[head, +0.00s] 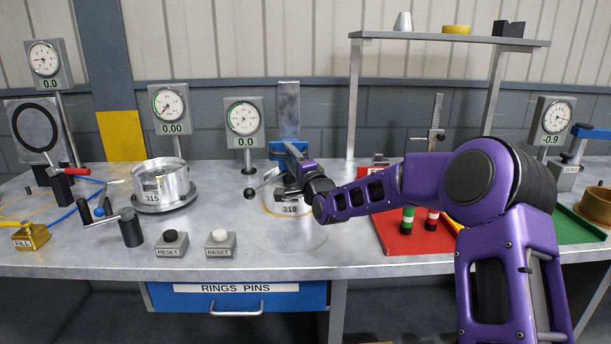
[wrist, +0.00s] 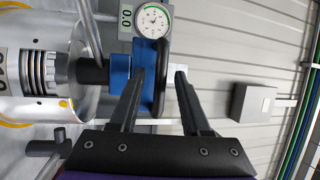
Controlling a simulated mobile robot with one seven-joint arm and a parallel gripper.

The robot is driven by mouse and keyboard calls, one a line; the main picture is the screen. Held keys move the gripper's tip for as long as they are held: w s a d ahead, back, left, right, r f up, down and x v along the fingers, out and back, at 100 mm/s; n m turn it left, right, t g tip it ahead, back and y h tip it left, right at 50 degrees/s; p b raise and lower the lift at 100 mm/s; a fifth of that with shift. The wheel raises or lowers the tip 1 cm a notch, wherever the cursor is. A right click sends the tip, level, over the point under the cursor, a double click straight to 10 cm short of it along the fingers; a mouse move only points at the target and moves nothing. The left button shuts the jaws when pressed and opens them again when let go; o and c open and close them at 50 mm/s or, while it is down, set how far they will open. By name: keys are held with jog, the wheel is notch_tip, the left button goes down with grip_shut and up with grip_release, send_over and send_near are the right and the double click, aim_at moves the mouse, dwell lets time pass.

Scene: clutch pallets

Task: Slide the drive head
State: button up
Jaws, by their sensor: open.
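The drive head is a blue block (head: 283,148) on an upright metal column (head: 289,108) at the back middle of the bench. In the wrist view the blue block (wrist: 119,79) has a dark shaft on its left, pointing at a silver cylinder (wrist: 32,72) with a spring in its cut-out. A black bar handle (wrist: 161,85) is on the block's right. My gripper (wrist: 160,70) is open; its fingers appear either side of the handle, and contact cannot be told. In the head view my gripper (head: 290,172) partly hides the drive head and the cylinder labelled 318 (head: 290,209).
A silver drum marked 315 (head: 160,183) stands on the left. Two RESET buttons (head: 171,243) are near the front. A red tray (head: 400,238) with small parts lies right, partly behind my arm. Dial gauges (head: 243,118) stand along the back. A shelf (head: 450,39) is above.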

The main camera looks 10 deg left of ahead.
jog(key=v, duration=1.6)
jog(key=shift+s+f, duration=0.1)
jog(key=shift+s, duration=0.05)
